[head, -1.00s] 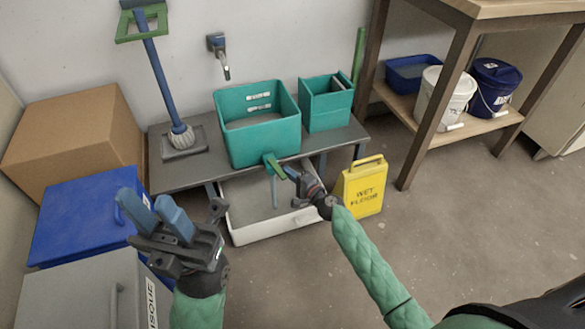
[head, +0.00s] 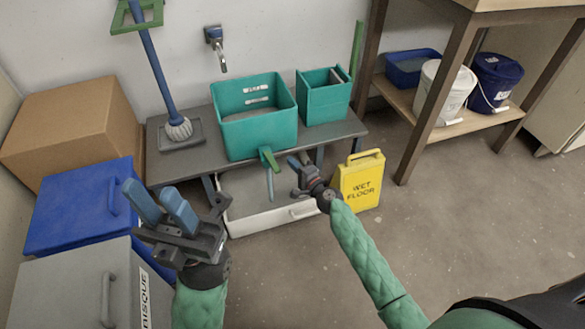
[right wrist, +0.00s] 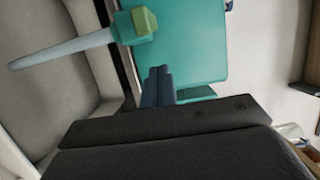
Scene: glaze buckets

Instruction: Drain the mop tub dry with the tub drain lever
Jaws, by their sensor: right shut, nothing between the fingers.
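The teal mop tub (head: 262,135) stands on the grey bench, with a grey surface visible inside; I cannot tell its level. The green tub drain lever (head: 270,160) is at its lower front, and a thin pale blue stream (head: 270,187) falls below it. In the right wrist view the lever (right wrist: 145,21) shows as a green end on a teal spout, with the stream (right wrist: 65,48) beside it. My right gripper (head: 294,163) is shut and empty, just right of the lever and apart from it; its fingers also show in the right wrist view (right wrist: 158,84). My left gripper (head: 160,205) is open and empty.
A white basin (head: 245,222) sits on the floor under the stream. A teal wringer box (head: 325,97) stands right of the tub, a mop (head: 178,128) left. A yellow wet-floor sign (head: 361,182) is close to my right gripper. Blue (head: 80,212) and grey bins are at left.

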